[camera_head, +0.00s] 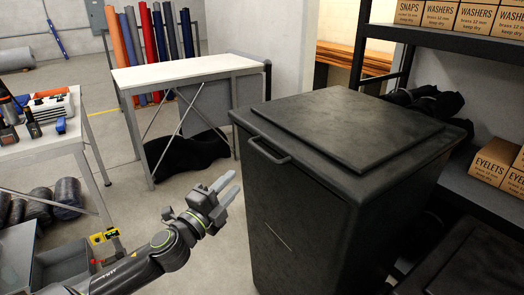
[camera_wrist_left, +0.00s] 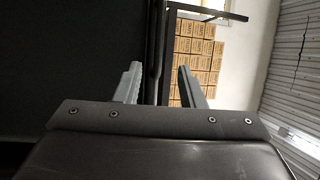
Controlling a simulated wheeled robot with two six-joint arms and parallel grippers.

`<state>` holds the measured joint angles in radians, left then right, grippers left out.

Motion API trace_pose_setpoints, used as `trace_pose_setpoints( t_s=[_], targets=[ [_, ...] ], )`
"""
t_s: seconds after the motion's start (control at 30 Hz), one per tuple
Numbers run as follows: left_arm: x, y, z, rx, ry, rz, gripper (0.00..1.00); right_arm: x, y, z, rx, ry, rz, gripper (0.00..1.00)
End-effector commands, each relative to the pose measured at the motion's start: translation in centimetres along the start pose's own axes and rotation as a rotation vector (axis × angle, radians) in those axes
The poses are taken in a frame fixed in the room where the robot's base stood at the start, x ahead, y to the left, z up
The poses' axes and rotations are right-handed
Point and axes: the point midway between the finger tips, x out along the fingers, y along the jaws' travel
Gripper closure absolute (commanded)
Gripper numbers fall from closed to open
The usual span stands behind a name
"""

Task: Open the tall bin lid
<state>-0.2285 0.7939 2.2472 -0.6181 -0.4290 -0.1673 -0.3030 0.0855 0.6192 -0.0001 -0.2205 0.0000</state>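The tall bin (camera_head: 300,205) is a large black box standing in the middle right of the head view. Its lid (camera_head: 345,125) lies flat and shut on top. A bar handle (camera_head: 268,150) sits at the lid's front left edge. My left gripper (camera_head: 224,188) is to the left of the bin, lower than the handle and apart from it. Its two grey fingers are spread with nothing between them. In the left wrist view the open fingers (camera_wrist_left: 158,80) show beside a dark surface that fills the left side. My right gripper is not in view.
A white table (camera_head: 185,70) stands behind, with fabric rolls (camera_head: 145,40) beyond it. A tool bench (camera_head: 45,135) is at the left. A black shelf (camera_head: 450,45) with cardboard boxes (camera_head: 475,18) stands right of the bin. The floor left of the bin is partly clear.

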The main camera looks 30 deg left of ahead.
Motion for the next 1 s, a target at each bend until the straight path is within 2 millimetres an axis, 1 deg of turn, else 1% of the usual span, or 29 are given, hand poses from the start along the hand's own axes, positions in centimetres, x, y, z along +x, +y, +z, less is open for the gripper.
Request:
trace_pose_setpoints(
  t_s=[0.03,0.33,0.6,0.7,0.8,1.0],
  targets=[
    [1.0,-0.3,0.0,-0.003,-0.002,-0.004,0.64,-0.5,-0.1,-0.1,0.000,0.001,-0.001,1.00],
    [6.4,-0.3,-0.1,-0.007,0.000,-0.003,0.64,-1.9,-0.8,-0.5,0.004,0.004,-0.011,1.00],
    [11.4,-0.2,0.0,-0.004,-0.001,0.000,0.64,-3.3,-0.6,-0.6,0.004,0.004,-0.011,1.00],
    [12.8,-0.1,0.0,-0.003,0.000,0.001,0.64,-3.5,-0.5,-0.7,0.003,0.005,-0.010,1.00],
    [13.7,0.0,0.0,-0.002,-0.001,0.002,0.64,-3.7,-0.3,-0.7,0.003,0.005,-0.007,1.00],
    [14.6,0.1,0.0,0.000,0.000,0.002,0.64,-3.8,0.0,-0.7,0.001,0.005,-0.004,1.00]
  ],
)
